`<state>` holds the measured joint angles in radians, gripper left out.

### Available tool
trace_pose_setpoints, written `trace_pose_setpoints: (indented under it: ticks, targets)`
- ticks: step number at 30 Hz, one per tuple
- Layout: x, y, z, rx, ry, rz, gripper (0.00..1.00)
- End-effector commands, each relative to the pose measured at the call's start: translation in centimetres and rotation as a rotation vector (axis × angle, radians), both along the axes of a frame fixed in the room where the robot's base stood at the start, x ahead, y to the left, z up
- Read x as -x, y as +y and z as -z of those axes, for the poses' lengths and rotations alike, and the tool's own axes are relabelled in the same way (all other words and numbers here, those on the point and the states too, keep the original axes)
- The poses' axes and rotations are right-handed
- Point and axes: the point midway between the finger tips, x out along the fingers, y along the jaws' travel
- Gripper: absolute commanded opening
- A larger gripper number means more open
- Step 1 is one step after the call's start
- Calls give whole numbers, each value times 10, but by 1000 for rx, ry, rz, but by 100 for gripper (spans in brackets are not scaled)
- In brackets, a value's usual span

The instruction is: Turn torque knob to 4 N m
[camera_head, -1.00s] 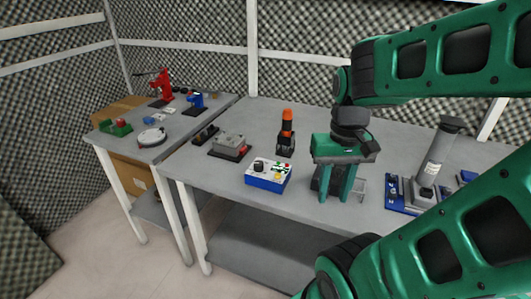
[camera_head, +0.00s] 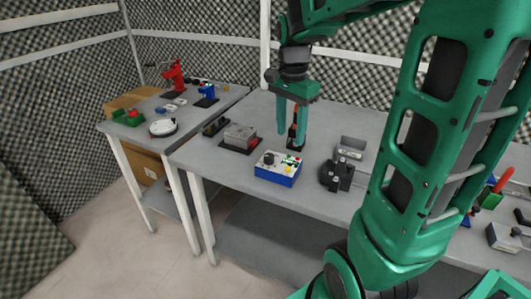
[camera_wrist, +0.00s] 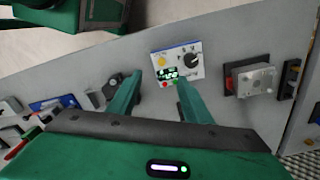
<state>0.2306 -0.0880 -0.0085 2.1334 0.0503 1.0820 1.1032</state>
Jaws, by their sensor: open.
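The control box (camera_head: 278,174) is blue with a white top and stands near the table's front edge. Its black torque knob (camera_head: 269,158) is on the left of the top. In the wrist view the box (camera_wrist: 166,54) shows upper centre, with the knob (camera_wrist: 192,60) on its right half and a lit green display (camera_wrist: 169,74) whose digits are too small to read surely. My gripper (camera_head: 290,138) is open and empty, pointing down above and behind the box. In the wrist view its fingertips (camera_wrist: 158,79) are apart; the right one lies close to the display's edge in the picture.
A grey block on a dark plate (camera_head: 240,137) stands left of the box. A black fixture (camera_head: 337,175) stands to its right. An orange and black tool (camera_head: 295,129) is partly hidden behind my fingers. A second table (camera_head: 181,124) at left holds several items.

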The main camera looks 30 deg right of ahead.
Motion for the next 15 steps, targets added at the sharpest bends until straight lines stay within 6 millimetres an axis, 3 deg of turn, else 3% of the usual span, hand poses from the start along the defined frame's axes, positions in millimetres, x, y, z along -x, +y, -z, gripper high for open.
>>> trace_pose_setpoints:
  ticks: [3,6,15]
  targets:
    - [-38,12,2,-10,-3,132,45]
    - [-56,19,3,-18,-6,213,45]
    - [-69,25,19,-26,-6,274,45]
